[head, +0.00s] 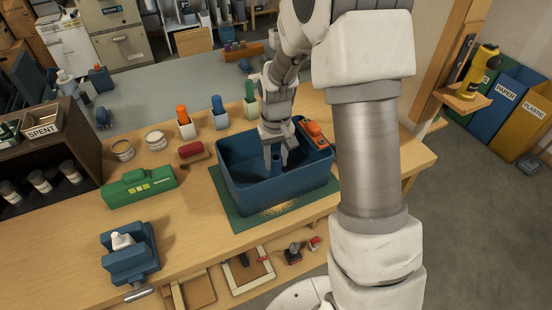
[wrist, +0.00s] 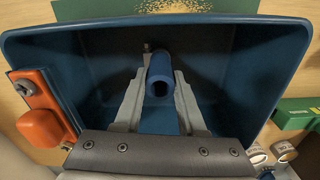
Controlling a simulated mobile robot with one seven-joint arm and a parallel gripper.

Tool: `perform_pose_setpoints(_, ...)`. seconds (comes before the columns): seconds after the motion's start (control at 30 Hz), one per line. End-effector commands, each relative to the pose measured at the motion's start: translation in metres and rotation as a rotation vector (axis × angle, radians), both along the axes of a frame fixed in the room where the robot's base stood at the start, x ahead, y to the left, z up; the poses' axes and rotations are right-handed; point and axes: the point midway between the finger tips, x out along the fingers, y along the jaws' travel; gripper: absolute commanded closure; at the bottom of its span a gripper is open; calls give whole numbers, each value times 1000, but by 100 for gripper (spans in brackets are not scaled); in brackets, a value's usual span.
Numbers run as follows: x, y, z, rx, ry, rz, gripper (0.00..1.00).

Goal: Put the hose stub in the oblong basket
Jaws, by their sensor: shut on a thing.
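The oblong basket (head: 285,198) is a deep blue bin on a green mat on the workbench; its walls surround my gripper in the wrist view (wrist: 98,62). My gripper (head: 276,160) points down inside the basket, below the rim. In the wrist view my gripper (wrist: 161,80) is shut on the hose stub (wrist: 160,72), a short blue tube with its open end facing the camera. I cannot tell whether the stub touches the basket floor. The stub is not distinguishable in the head view.
An orange clamp-like piece (head: 315,133) sits on the basket's right rim. A green case (head: 140,188), a blue vise (head: 130,252), a red-topped brush (head: 191,151) and several coloured bottles stand left of and behind the basket. The green mat (head: 247,216) borders the basket.

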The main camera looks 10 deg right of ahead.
Motion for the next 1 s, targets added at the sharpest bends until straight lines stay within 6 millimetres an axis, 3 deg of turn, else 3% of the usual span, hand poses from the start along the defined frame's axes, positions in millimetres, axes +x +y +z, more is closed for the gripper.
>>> perform_pose_setpoints(0.07,0,0,-4,0,0,0,100)
perform_pose_setpoints(0.1,0,0,-2,0,0,0,53)
perform_pose_setpoints(0.23,0,0,-2,0,0,0,31)
perform_pose_setpoints(0.67,1,0,8,0,-2,0,31)
perform_pose_setpoints(1.0,1,0,79,0,-5,-1,31)
